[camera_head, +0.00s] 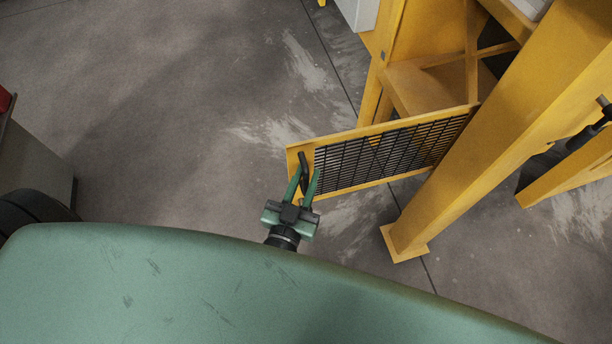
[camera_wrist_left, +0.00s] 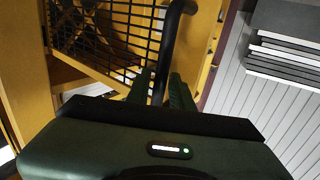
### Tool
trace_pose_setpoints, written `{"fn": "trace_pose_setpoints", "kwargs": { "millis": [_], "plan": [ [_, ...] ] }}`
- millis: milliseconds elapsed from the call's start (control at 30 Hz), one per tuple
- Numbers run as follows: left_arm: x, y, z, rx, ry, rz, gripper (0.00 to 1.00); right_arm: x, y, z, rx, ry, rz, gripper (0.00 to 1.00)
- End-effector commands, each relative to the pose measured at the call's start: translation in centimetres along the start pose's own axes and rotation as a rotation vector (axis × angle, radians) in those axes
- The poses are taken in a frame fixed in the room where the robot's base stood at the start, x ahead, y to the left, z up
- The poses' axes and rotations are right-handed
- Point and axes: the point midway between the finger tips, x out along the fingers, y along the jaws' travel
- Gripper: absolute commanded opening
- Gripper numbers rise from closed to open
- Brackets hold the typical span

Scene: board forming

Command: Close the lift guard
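The lift guard (camera_head: 380,157) is a yellow-framed panel with black mesh. It stands swung out from the yellow lift frame (camera_head: 480,140), hinged at its right end near a post. A black bar handle (camera_head: 303,160) is on its free left end. My left gripper (camera_head: 304,184) is at this handle, with its two green fingers apart on either side of it. In the left wrist view the handle (camera_wrist_left: 169,45) runs down between the fingers (camera_wrist_left: 160,92), and the mesh (camera_wrist_left: 115,35) lies behind. My right gripper is not in view.
A yellow post with a foot plate (camera_head: 405,243) stands right of the guard. My green body fills the bottom of the head view. Grey concrete floor (camera_head: 180,110) left of the guard is clear. A grey cabinet (camera_head: 35,165) stands at the left edge.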

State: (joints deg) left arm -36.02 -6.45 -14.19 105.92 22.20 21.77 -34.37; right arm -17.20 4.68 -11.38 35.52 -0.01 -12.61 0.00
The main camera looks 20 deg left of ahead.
Motion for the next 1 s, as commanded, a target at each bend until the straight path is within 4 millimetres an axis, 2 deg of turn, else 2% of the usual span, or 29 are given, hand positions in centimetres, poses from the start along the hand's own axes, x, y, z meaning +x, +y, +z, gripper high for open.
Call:
{"fn": "trace_pose_setpoints", "kwargs": {
  "millis": [133, 233, 1000],
  "plan": [
    [-0.02, 0.00, 0.03, 0.000, -0.001, 0.000, 0.22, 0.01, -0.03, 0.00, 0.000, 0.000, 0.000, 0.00],
    [-0.03, 0.00, 0.03, 0.000, 0.000, 0.000, 0.00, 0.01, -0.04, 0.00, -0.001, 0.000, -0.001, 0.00],
    [-0.06, -0.03, 0.06, 0.000, -0.001, 0.000, 0.00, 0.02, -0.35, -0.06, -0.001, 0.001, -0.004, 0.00]
  ]
}}
